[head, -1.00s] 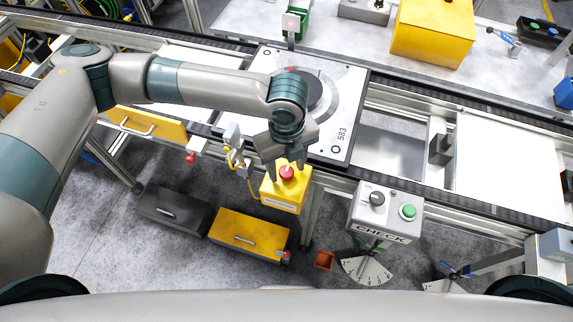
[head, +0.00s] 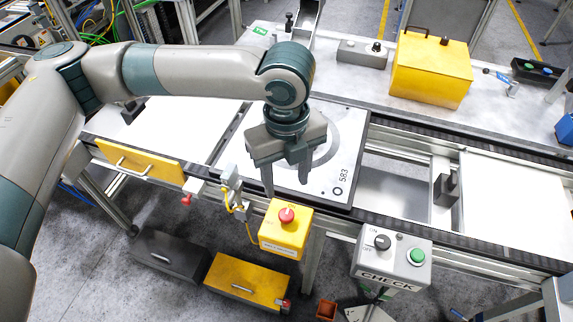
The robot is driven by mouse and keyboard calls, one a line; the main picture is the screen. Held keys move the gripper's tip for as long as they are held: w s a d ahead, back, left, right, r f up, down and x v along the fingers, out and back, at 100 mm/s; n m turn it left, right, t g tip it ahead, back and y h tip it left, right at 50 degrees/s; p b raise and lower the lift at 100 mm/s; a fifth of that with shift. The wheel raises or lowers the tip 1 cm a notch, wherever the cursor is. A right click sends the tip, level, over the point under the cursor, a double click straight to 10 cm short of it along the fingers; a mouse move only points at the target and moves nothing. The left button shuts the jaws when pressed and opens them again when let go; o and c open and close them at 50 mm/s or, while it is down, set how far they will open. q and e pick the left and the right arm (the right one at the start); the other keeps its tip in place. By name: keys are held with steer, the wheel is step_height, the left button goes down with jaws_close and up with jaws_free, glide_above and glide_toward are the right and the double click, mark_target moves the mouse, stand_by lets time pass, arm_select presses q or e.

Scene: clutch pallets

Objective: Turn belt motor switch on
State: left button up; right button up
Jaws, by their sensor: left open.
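A grey control box marked CHECK (head: 390,262) stands at the front of the conveyor, right of centre. It carries a black rotary knob (head: 382,242) with an ON label beside it and a green button (head: 417,256). A yellow box (head: 284,236) with a red mushroom button (head: 286,215) hangs on the rail left of it. My left gripper (head: 287,190) points down with its fingers apart and nothing between them, above and just behind the red button. My right gripper is not in view. Which control is the belt motor switch is not clear from any readable label.
A pallet marked 583 (head: 340,170) lies on the conveyor behind my left gripper. A yellow case (head: 432,70) and a small grey box with knobs (head: 362,52) stand on the back table. Yellow (head: 248,281) and dark (head: 172,254) drawers sit below the conveyor.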

arm_select(q)
steer(key=shift+r+b, duration=0.5)
steer(key=shift+r, duration=2.2)
steer(key=shift+s+f, duration=0.1)
